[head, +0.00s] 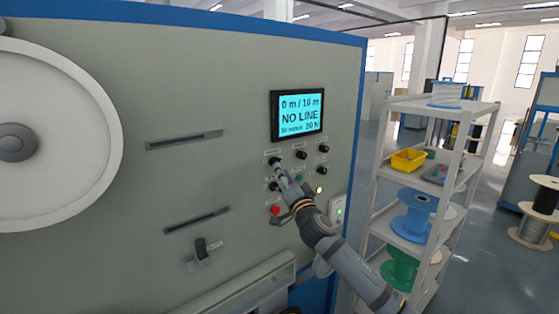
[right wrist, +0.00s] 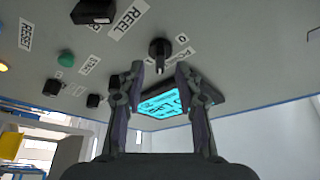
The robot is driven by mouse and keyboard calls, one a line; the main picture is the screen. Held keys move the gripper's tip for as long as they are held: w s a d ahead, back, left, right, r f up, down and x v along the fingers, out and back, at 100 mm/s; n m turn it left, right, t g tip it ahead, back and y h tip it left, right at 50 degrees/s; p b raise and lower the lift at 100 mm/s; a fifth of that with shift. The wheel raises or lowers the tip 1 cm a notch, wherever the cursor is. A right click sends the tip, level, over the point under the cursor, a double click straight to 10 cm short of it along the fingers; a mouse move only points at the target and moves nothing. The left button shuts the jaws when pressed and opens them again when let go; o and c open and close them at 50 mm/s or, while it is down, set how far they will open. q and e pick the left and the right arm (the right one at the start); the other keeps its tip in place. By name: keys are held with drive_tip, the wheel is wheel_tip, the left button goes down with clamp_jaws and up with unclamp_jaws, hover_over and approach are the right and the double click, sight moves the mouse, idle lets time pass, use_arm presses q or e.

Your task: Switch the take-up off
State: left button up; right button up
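The grey machine panel (head: 240,110) carries a group of black knobs and buttons below a lit screen (head: 298,116) reading "NO LINE". No label is readable as take-up. My right gripper (head: 279,172) is at the left part of this group, by the upper left knob (head: 275,161). My left gripper is not in view.
A red button (head: 275,210), a green button (head: 298,178) and a lit button (head: 319,190) are close to my right gripper. A black lever (head: 200,248) is lower left. A white shelf rack (head: 445,105) with spools stands right of the machine, with open floor beyond.

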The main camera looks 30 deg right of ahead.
use_arm(q)
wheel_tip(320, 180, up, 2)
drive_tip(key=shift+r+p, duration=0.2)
drive_tip(key=shift+p, duration=0.5)
use_arm(e)
drive_tip(key=x, duration=0.3)
clamp_jaws()
